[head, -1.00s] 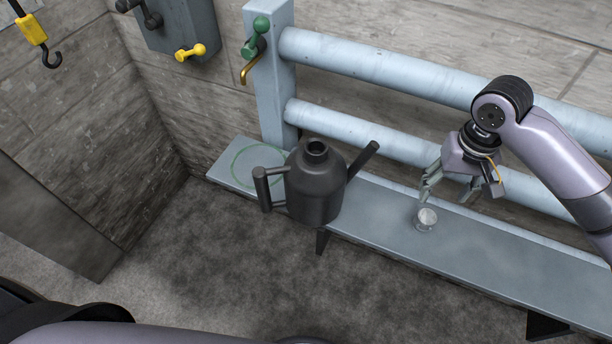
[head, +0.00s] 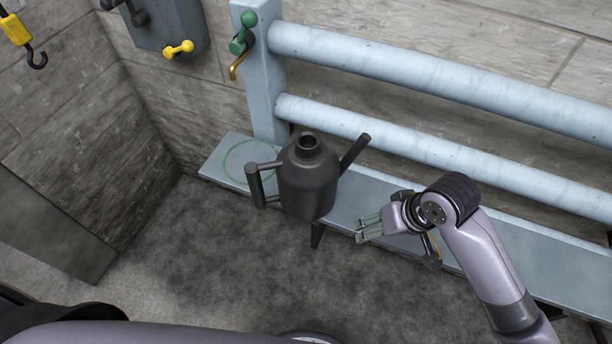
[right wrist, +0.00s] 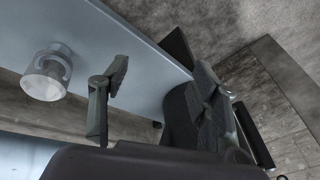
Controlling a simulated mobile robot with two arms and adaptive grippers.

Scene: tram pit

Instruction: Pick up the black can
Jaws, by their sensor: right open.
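The black can (head: 308,182) stands upright on the blue-grey bench, with a loop handle on its left and a spout rising to the right. My right gripper (head: 362,229) is open and empty, at the bench's front edge to the right of the can and apart from it. In the right wrist view the dark can (right wrist: 178,112) shows partly behind the open fingers (right wrist: 162,76). Its handle (right wrist: 254,136) shows at the right there. My left gripper is not in view.
The bench (head: 345,208) runs along the wall under two pale blue pipes (head: 420,75). A green ring (head: 226,165) marks its left end. A clear cup (right wrist: 46,76) stands on the bench; my arm hides it in the head view.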

